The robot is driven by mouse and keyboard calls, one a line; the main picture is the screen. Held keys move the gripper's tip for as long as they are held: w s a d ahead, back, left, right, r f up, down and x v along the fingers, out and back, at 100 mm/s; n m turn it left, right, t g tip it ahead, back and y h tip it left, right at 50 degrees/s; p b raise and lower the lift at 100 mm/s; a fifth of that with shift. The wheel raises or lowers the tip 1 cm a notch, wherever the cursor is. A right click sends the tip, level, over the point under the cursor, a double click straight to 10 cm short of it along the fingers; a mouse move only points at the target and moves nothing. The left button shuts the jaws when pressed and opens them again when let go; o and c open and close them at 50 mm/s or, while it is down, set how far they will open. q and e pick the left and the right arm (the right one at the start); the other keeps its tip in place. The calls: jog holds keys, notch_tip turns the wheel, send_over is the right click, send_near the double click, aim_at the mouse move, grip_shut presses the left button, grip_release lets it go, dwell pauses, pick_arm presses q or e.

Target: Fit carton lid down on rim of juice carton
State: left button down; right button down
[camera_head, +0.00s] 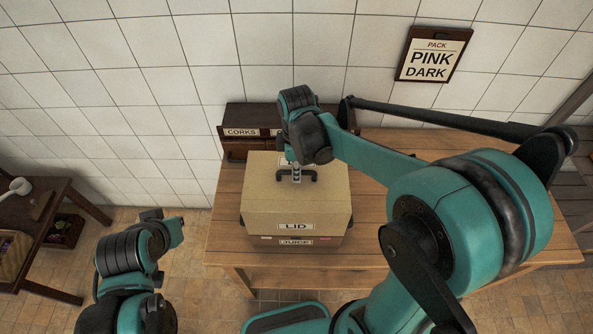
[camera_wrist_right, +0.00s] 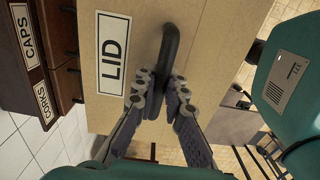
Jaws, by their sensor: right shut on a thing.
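The tan carton lid (camera_head: 262,190) is over the juice carton (camera_head: 323,241), with its LID label just above the JUICE label. Only a narrow strip of the carton shows below the lid. I cannot tell whether the lid touches the rim or hovers slightly above it. My right gripper (camera_head: 296,176) is shut on the lid's dark handle, from above. In the right wrist view, the fingers (camera_wrist_right: 163,92) close around the handle (camera_wrist_right: 171,42), beside the LID label on the lid (camera_wrist_right: 142,30). My left arm is at lower left, but its fingers do not show.
The wooden table (camera_head: 225,243) has free room right of the carton. A dark drawer unit (camera_head: 233,151) labelled CORKS stands behind the lid, against the tiled wall. A sign (camera_head: 433,54) reading PACK PINK DARK hangs above. A darker table (camera_head: 40,222) stands at far left.

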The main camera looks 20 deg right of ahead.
jog(key=shift+f+b, duration=0.5)
jog(key=shift+f, duration=0.05)
jog(key=c, duration=1.5)
grip_release()
jog(key=shift+r, duration=0.1)
notch_tip(320, 180, up, 12)
jog(key=shift+f, duration=0.2)
